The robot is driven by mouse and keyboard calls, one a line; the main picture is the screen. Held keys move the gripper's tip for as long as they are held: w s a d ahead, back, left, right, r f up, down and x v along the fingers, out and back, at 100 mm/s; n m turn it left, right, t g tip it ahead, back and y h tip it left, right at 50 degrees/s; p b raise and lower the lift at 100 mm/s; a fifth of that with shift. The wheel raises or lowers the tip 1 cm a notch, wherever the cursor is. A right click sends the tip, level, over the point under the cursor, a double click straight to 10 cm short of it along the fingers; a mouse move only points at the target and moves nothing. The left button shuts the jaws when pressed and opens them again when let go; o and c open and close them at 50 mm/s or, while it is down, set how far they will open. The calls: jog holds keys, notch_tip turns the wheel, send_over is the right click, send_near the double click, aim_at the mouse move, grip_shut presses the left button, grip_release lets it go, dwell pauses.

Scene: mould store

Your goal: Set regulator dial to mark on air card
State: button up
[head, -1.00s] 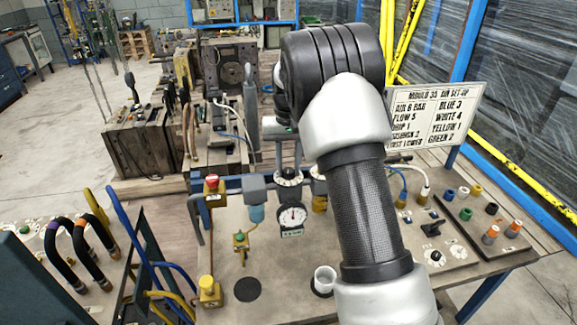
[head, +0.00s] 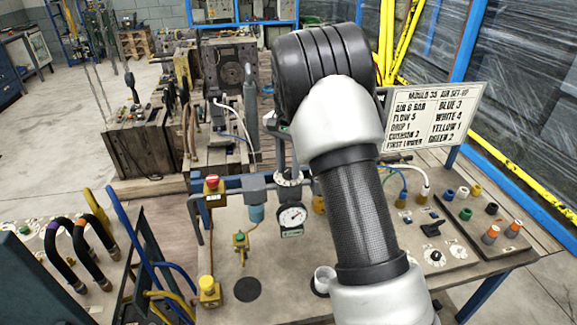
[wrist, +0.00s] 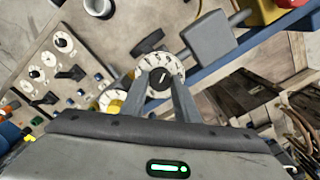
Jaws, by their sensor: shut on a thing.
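The regulator dial (head: 289,179) has a white numbered face on the bench's back rail; in the wrist view its dark knob (wrist: 159,82) sits between my fingertips. My gripper (wrist: 160,88) is shut on the knob from above; it also shows in the head view (head: 288,168). A round white pressure gauge (head: 292,217) sits below the dial, its needle pointing to the upper right. The air card (head: 432,117), headed "Mould 35 air set up", stands at the right. It reads "Air 6 bar". The dial's exact setting is too small to read.
A white cup (head: 324,279) stands by my arm. Coloured plugs (head: 465,214) and small dials (head: 437,257) fill the right side. Blue and yellow hoses (head: 150,260) hang at left.

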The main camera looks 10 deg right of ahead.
aim_at(289, 170)
dwell(0.4)
jog(key=o, duration=1)
jog(key=shift+o, duration=0.2)
jog(key=shift+r, duration=0.1)
notch_tip(289, 170, up, 17)
jog(key=shift+r, duration=0.15)
